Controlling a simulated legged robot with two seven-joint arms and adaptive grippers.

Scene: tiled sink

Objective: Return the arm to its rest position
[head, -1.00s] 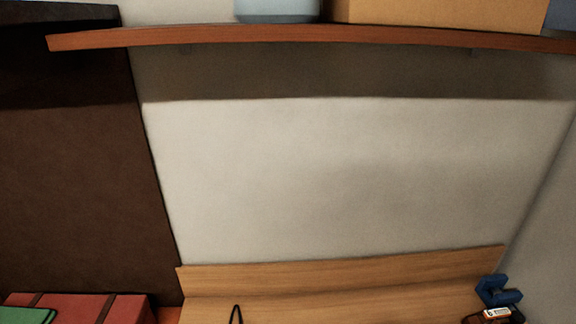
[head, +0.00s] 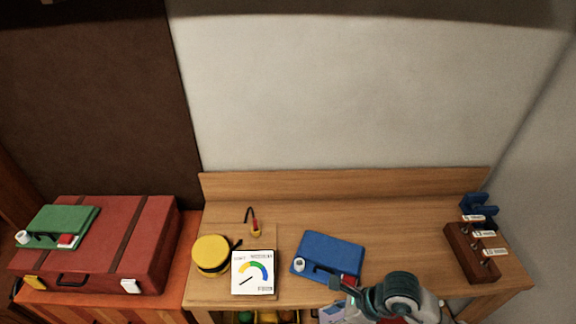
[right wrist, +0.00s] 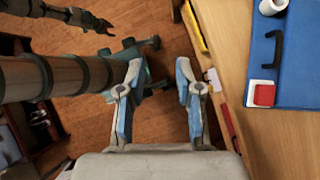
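My right arm (head: 400,296) comes in at the bottom of the head view, at the bench's front edge, right of the blue case (head: 329,257). In the right wrist view my right gripper (right wrist: 157,88) is open, with its two fingers apart and nothing between them. It is left of the bench edge, above the wooden floor, and the blue case (right wrist: 290,60) lies on the bench to its right. A dark arm end (right wrist: 92,18) at the upper left of that view seems to be my left gripper; its opening is too unclear to tell. No left gripper shows in the head view.
The wooden bench (head: 400,225) holds a yellow round container (head: 211,254), a gauge card (head: 253,272) and a brown switch block (head: 471,252). A red suitcase (head: 145,235) with a green case (head: 62,226) on it stands left. Open drawers with items lie below the bench front.

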